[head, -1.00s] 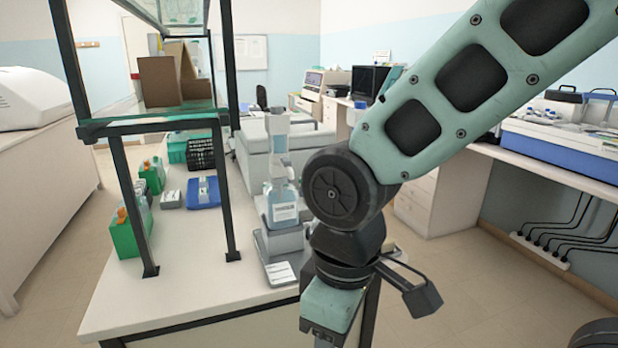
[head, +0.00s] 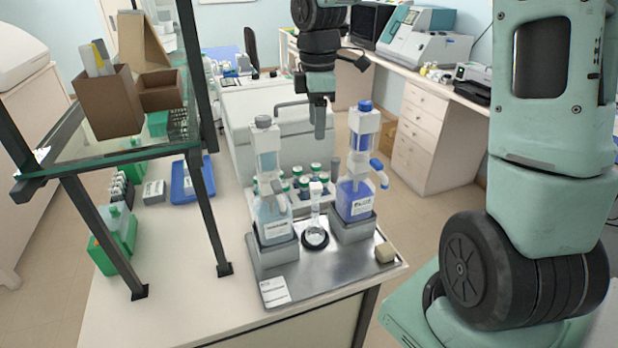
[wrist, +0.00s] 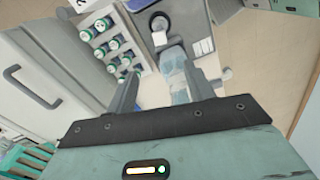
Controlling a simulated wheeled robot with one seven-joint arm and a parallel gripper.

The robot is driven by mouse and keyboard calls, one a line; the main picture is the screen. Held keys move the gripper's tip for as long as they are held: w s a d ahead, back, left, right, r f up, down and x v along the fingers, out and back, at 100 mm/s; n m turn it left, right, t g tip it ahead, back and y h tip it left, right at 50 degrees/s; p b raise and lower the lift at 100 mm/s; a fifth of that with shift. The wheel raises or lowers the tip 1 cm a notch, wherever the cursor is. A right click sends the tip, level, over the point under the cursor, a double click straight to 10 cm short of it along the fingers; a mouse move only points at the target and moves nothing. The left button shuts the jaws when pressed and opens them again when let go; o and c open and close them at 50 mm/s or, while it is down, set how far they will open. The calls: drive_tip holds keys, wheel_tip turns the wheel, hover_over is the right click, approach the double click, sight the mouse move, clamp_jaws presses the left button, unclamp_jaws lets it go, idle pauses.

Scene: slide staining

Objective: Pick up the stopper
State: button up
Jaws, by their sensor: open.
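A small clear flask (head: 315,215) stands in a black ring on the metal tray, between two dispenser bottles. A small white stopper (head: 316,188) sits at its top; from above in the wrist view the stopper (wrist: 159,39) shows as a pale square beside a black ring. My gripper (head: 319,130) hangs well above and behind the flask in the head view, pointing down. In the wrist view my gripper (wrist: 163,78) has its two fingers spread with nothing held between them.
A clear dispenser bottle (head: 272,215) stands left of the flask, a blue one (head: 356,195) right. Several green-capped vials (head: 300,183) are behind. A beige block (head: 385,252) lies at the tray's right corner. A glass shelf (head: 130,150) on dark legs stands left.

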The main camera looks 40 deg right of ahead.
sight(316, 185)
wheel_tip(316, 185, down, 16)
drive_tip(key=p, duration=0.3)
drive_tip(key=shift+p, duration=0.3)
drive_tip(key=c, duration=1)
